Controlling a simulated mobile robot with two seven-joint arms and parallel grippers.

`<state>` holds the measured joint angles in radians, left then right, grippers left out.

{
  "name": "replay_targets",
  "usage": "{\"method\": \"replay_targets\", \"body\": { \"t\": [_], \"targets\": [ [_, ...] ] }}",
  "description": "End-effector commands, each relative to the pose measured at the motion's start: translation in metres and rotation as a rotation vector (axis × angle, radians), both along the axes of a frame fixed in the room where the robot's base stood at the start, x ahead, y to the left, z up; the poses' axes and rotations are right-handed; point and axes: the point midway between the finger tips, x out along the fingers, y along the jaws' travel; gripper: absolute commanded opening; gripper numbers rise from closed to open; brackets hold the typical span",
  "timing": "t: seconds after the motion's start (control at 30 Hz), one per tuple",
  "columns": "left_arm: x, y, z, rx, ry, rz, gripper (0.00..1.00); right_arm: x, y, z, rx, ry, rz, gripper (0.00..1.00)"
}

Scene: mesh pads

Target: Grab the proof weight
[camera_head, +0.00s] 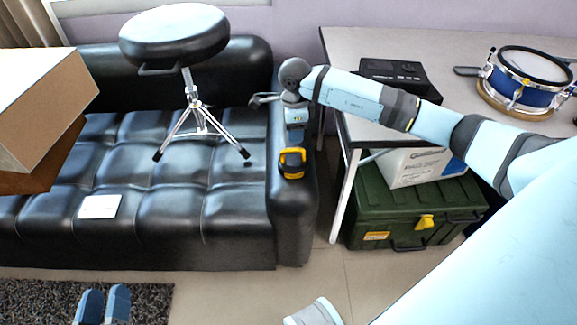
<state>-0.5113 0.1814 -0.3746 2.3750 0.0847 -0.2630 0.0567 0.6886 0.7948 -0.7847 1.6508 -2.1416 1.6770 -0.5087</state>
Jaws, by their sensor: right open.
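No object is plainly recognisable as the proof weight. A small yellow-and-black object (292,162) sits on the right armrest of the black sofa (235,215); I cannot tell whether it is the weight. My right arm reaches in from the right over the table. My right gripper (297,140) points down just above the yellow-and-black object. It is open, and its fingertips are small and hard to make out. I cannot tell whether they touch the object. My left gripper is not in view.
A black padded stool (175,35) on a tripod and a white booklet (99,207) rest on the sofa. The table (350,45) holds a black device (398,75) and a blue drum (523,78). A green case (405,215) stands underneath. A cardboard box (45,105) is at left.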

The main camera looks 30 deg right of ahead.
Motion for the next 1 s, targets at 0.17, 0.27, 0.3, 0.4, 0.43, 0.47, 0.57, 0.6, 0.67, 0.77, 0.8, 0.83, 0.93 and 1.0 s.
{"method": "replay_targets", "body": {
  "t": [0.17,0.27,0.3,0.4,0.43,0.47,0.57,0.6,0.67,0.77,0.8,0.83,0.93,1.0],
  "targets": [
    [0.0,-0.005,0.013,-0.043,-0.067,-0.016,0.38,0.0,0.001,-0.037,0.003,0.002,-0.001,0.46],
    [-0.001,-0.007,0.019,-0.06,-0.091,-0.022,0.38,0.0,0.001,-0.047,0.004,0.001,-0.001,0.46],
    [-0.001,-0.007,0.02,-0.063,-0.096,-0.023,0.38,0.0,0.001,-0.049,0.004,0.0,-0.001,0.46],
    [-0.002,-0.008,0.022,-0.069,-0.104,-0.025,0.38,0.0,0.001,-0.053,0.004,-0.001,-0.001,0.46],
    [-0.002,-0.008,0.023,-0.072,-0.107,-0.026,0.38,0.0,0.001,-0.055,0.004,-0.001,-0.001,0.46],
    [-0.002,-0.008,0.023,-0.075,-0.111,-0.027,0.38,0.0,0.001,-0.057,0.004,0.0,-0.001,0.46],
    [-0.004,-0.009,0.026,-0.096,-0.14,-0.032,0.38,0.0,0.002,-0.07,0.005,0.002,-0.001,0.46],
    [-0.004,-0.011,0.029,-0.106,-0.156,-0.037,0.38,0.0,0.003,-0.077,0.007,0.002,-0.001,0.46],
    [-0.004,-0.012,0.028,-0.112,-0.159,-0.044,0.38,0.001,0.003,-0.087,0.005,0.002,-0.002,0.46],
    [-0.003,-0.014,0.025,-0.104,-0.14,-0.056,0.38,0.001,0.003,-0.1,0.005,0.002,-0.001,0.46],
    [-0.002,-0.014,0.023,-0.101,-0.133,-0.057,0.38,0.001,0.003,-0.102,0.005,0.001,-0.001,0.46],
    [-0.002,-0.014,0.022,-0.1,-0.129,-0.058,0.38,0.001,0.003,-0.103,0.004,0.0,-0.001,0.46],
    [-0.002,-0.015,0.022,-0.097,-0.122,-0.058,0.38,0.002,0.003,-0.103,0.004,-0.001,-0.001,0.46],
    [-0.002,-0.015,0.022,-0.097,-0.121,-0.058,0.38,0.001,0.003,-0.103,0.004,-0.001,-0.001,0.46]
  ]
}}
